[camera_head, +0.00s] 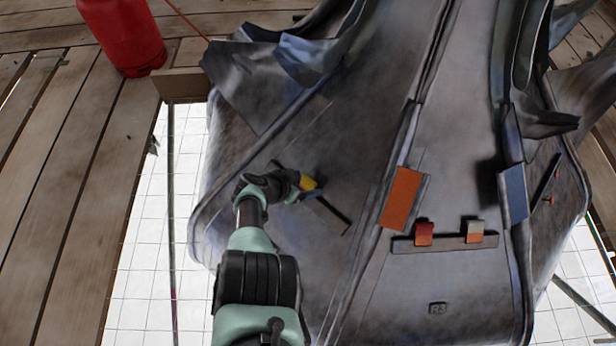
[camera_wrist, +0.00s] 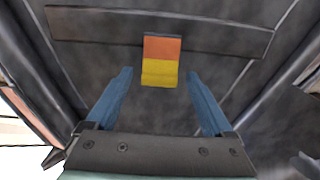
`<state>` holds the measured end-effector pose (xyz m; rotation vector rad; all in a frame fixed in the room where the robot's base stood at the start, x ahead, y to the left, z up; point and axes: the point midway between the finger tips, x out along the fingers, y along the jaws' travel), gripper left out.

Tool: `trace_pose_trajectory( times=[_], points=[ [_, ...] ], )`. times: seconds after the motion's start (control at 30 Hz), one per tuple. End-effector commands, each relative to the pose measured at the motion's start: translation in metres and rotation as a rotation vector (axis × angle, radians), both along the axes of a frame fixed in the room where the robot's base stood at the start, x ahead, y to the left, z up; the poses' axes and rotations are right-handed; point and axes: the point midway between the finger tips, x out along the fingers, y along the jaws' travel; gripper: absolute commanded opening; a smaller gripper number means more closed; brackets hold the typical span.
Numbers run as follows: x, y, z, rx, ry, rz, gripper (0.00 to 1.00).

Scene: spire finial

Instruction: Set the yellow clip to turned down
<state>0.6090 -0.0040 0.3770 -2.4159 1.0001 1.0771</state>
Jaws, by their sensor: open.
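The yellow clip (camera_wrist: 160,72) sits on a dark strip (camera_wrist: 90,24) in the wrist view, with an orange part above its yellow part. In the head view only a yellow patch of the clip (camera_head: 308,183) shows, and my gripper partly hides it. My gripper (camera_wrist: 160,75) is open, with one blue finger on each side of the clip's lower part. Gaps show between the clip and both fingers. In the head view my gripper (camera_head: 311,189) is over the left face of the grey spire, and its dark body covers part of the strip.
To the right, an orange panel (camera_head: 402,198) and a blue panel (camera_head: 515,195) stand on ribs. Below them, another strip carries a red-orange clip (camera_head: 424,234) and a grey-and-orange clip (camera_head: 474,232). Bent metal sheets (camera_head: 250,80) project above my gripper. A red canister (camera_head: 122,35) stands at upper left.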

Motion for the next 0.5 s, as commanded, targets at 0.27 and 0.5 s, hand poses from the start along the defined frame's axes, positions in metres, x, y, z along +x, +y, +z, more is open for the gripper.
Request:
trace_pose_trajectory(
  times=[0.27,0.5],
  points=[
    [-0.018,0.017,0.034,-0.001,0.003,0.002,0.86],
    [-0.033,0.032,0.057,-0.001,0.004,0.002,0.86]
  ],
)
